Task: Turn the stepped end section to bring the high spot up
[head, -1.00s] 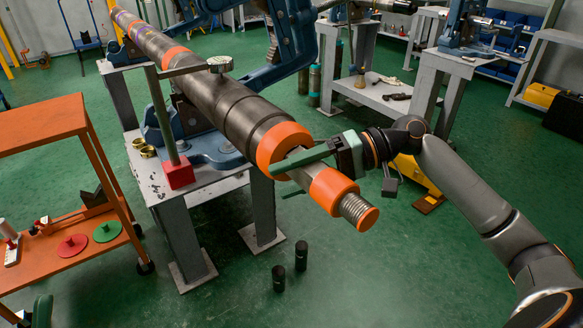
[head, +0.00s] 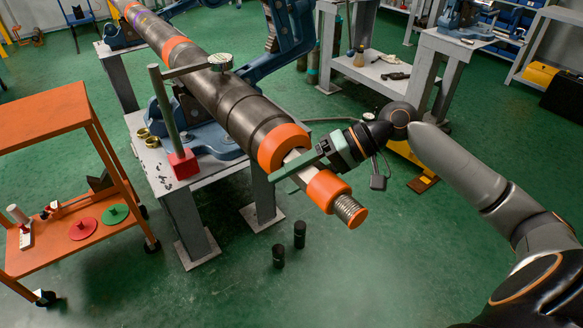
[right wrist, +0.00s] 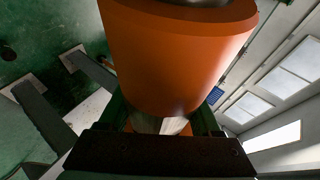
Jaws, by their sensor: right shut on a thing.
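The long dark pipe (head: 232,97) lies in the blue vise. Its stepped end section has a large orange band (head: 283,147), a bare pale neck (head: 293,156), a smaller orange band (head: 326,190) and a threaded tip (head: 350,211). My right gripper (head: 299,166) is shut on the neck between the two bands. In the right wrist view an orange band (right wrist: 178,55) fills the middle and hides much of the neck. A dial gauge (head: 220,61) on a post with a red base (head: 183,164) stands over the pipe; its reading is too small to tell. My left gripper is not in view.
An orange cart (head: 45,130) with red and green discs stands at the left. The vise stands on a grey table (head: 165,185). Two black cylinders (head: 299,235) stand on the green floor below the pipe end. A grey shelf bench is behind.

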